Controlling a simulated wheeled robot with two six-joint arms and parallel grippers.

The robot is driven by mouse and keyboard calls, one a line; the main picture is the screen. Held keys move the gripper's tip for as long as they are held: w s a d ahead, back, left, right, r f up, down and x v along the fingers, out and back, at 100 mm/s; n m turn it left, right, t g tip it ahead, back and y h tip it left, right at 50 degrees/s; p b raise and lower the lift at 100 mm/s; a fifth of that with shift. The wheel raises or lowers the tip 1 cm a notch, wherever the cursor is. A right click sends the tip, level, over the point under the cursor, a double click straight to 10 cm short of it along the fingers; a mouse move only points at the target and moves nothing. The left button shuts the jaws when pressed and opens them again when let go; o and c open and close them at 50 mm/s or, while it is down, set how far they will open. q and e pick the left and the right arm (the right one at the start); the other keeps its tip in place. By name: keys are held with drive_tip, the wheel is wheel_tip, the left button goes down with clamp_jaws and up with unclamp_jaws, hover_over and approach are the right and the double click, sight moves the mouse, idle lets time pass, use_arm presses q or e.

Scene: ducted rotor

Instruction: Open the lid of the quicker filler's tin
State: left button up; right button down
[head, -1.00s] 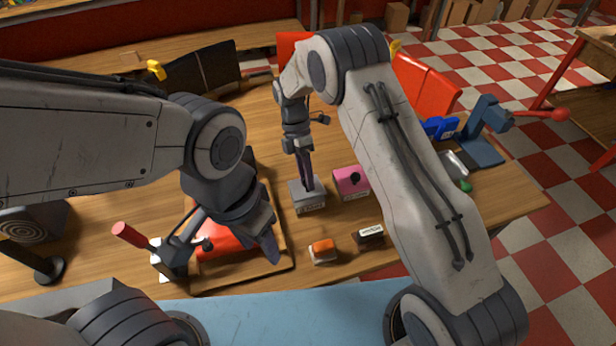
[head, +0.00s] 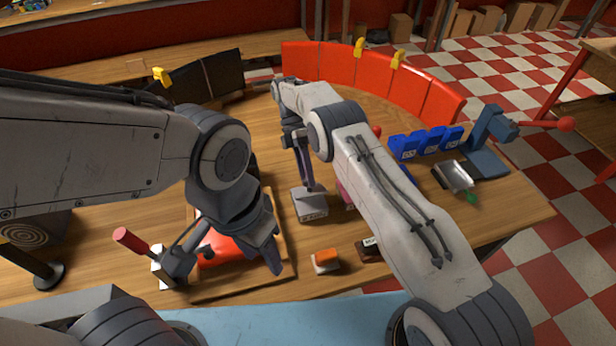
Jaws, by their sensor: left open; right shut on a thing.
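A grey tin (head: 310,207) with a pale label on its front stands on the table near the middle of the head view. My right gripper (head: 308,187) comes down on its top from above. Its fingers are shut at the tin's lid, but the exact contact is too small to see. A pink tin (head: 346,195) stands just right of the grey one, mostly hidden behind my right arm. My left gripper (head: 226,258) is open and empty over the red pad on a wooden board, apart from the tins. I cannot tell from labels which tin is the quicker filler's.
An orange-and-white block (head: 326,260) and a dark labelled block (head: 369,248) lie in front of the tins. A red-handled tool (head: 133,242) is at left. Curved red panels (head: 375,78) line the back.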

drive_tip(key=shift+w, duration=0.1)
idle(0.3)
drive_tip(key=c, duration=0.5)
unclamp_jaws()
drive_tip(key=shift+c, duration=0.2)
